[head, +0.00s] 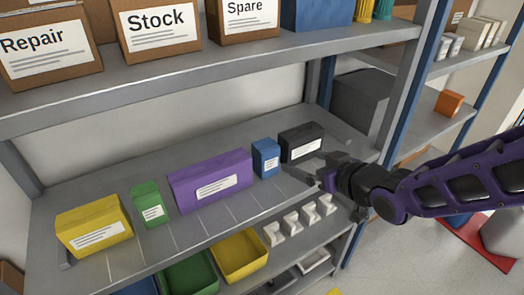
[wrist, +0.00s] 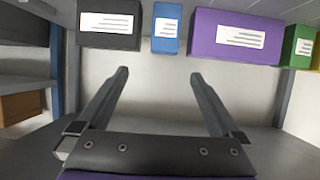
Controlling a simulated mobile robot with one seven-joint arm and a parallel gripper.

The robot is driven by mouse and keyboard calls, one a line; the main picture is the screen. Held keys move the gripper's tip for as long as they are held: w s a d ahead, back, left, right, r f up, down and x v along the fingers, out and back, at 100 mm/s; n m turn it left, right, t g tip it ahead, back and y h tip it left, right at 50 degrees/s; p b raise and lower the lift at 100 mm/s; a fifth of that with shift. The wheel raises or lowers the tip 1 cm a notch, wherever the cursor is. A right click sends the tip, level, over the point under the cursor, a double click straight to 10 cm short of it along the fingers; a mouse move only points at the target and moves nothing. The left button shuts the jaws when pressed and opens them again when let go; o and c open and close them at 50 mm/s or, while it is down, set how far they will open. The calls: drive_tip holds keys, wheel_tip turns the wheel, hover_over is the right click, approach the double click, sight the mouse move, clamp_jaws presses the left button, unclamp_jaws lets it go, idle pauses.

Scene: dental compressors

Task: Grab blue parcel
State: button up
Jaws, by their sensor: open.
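The blue parcel (head: 265,158) is a small upright box with a white label. It stands on the middle shelf between the purple parcel (head: 211,180) and the black parcel (head: 301,142). My gripper (head: 304,164) is open and empty, at the right of the blue parcel and in front of the black one, apart from the blue parcel. In the wrist view, the blue parcel (wrist: 166,28) shows at the top, beyond the gap between the two spread fingers (wrist: 159,73). That view looks upside down. Nothing hides the blue parcel's label side.
A green parcel (head: 149,204) and a yellow parcel (head: 94,226) stand farther left on the shelf (head: 120,180). The upper shelf (head: 200,67) with brown boxes runs above. A grey upright (head: 408,75) stands at the right. Bins (head: 240,255) sit below.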

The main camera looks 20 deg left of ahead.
drive_tip(key=a, duration=0.1)
drive_tip(key=b, duration=0.7)
approach(266, 145)
drive_tip(key=shift+y, duration=0.3)
drive_tip(key=x, duration=0.4)
drive_tip(key=shift+s+a+f, duration=0.1)
drive_tip(key=shift+s+f, duration=0.05)
drive_tip(key=shift+f, duration=0.3)
drive_tip(key=shift+w+b+x, duration=0.25)
drive_tip(key=shift+b+x, duration=1)
drive_tip(key=shift+x, duration=0.95)
drive_tip(key=shift+w+a+f, duration=0.2)
drive_tip(key=shift+w+a, duration=0.2)
drive_tip(key=shift+w, duration=0.15)
drive_tip(key=shift+c, duration=0.3)
drive_tip(key=c, duration=1.4)
